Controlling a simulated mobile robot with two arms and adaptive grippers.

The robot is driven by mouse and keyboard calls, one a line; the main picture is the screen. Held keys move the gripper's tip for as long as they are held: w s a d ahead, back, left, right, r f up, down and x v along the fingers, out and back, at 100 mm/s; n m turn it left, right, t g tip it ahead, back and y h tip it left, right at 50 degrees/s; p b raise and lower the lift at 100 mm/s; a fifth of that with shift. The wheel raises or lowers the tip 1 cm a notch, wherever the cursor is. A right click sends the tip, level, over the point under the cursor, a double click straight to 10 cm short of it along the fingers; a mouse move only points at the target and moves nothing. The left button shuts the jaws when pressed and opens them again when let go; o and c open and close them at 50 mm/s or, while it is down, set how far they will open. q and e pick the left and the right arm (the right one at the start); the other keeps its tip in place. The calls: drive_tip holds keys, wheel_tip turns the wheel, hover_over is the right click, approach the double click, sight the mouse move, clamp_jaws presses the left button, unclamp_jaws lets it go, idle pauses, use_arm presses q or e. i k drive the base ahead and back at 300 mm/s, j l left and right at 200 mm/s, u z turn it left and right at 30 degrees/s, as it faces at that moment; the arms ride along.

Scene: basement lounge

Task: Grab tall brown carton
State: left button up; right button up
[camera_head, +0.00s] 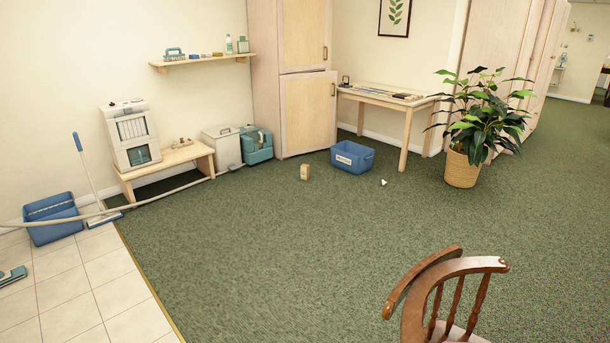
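A small upright tan-brown carton (305,172) stands on the green carpet near the middle of the view. It is a little in front of the tall wooden cabinet and left of a blue bin. It looks taller than wide, and its markings are too small to read. Neither of my grippers is in view.
The blue bin (352,158) and a small white object (383,183) lie to the carton's right. A potted plant (464,168) stands beside a table (405,101). A wooden chair (450,295) is at the front right. A pale hose (150,200) runs along the left. Open carpet lies in front.

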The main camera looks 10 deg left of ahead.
sight(304, 168)
drive_tip(key=i+j+u, duration=0.5)
drive_tip(key=i+j, duration=0.2)
drive_tip(key=i, duration=0.25)
drive_tip(key=i+j+u, duration=0.1)
drive_tip(key=i, duration=0.35)
drive_tip(key=i+j, duration=0.3)
drive_tip(key=i, duration=0.15)
drive_tip(key=i+l+z, duration=0.15)
drive_tip(key=i+z, duration=0.25)
drive_tip(key=i+l+z, duration=0.1)
drive_tip(key=i+z, duration=0.65)
drive_tip(key=i+j+z, duration=0.15)
drive_tip(key=z, duration=0.25)
drive_tip(key=i+u, duration=0.25)
drive_tip(key=i, duration=0.35)
drive_tip(key=i+l+u, duration=0.2)
drive_tip(key=i, duration=0.45)
drive_tip(key=i+l+u, duration=0.25)
drive_tip(key=i, duration=0.35)
drive_tip(key=j, duration=0.1)
